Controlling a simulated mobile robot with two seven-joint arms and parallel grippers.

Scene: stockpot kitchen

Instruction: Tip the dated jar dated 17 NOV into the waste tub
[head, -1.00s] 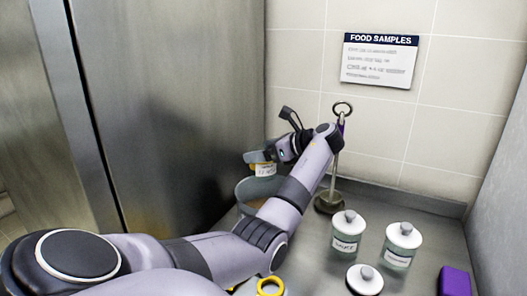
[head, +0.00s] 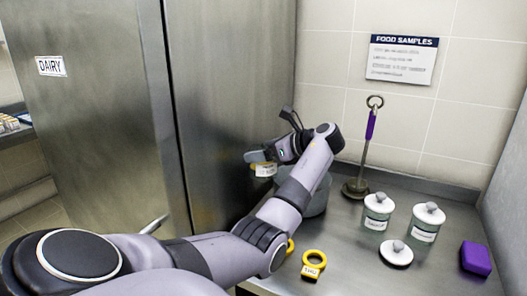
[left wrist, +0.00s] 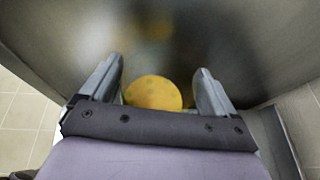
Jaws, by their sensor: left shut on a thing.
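My left gripper (head: 268,157) is shut on a small jar with a white label (head: 265,170); the date is too small to read. In the left wrist view, a yellow, speckled round face of the jar or its contents (left wrist: 153,92) shows between the fingers. The jar is in front of the steel cabinet door. A grey tub (head: 319,197), likely the waste tub, stands on the counter to the right of the jar, partly hidden behind my left forearm. The jar is not over the tub in the picture. My right gripper is out of view.
Two lidded, labelled jars (head: 378,212) (head: 427,223) stand on the right of the counter, with a loose white lid (head: 396,254) in front. A purple block (head: 476,258), a yellow ring with a tag (head: 313,264) and an upright purple-handled tool (head: 368,140) are nearby. The steel cabinet (head: 235,90) is close on the left.

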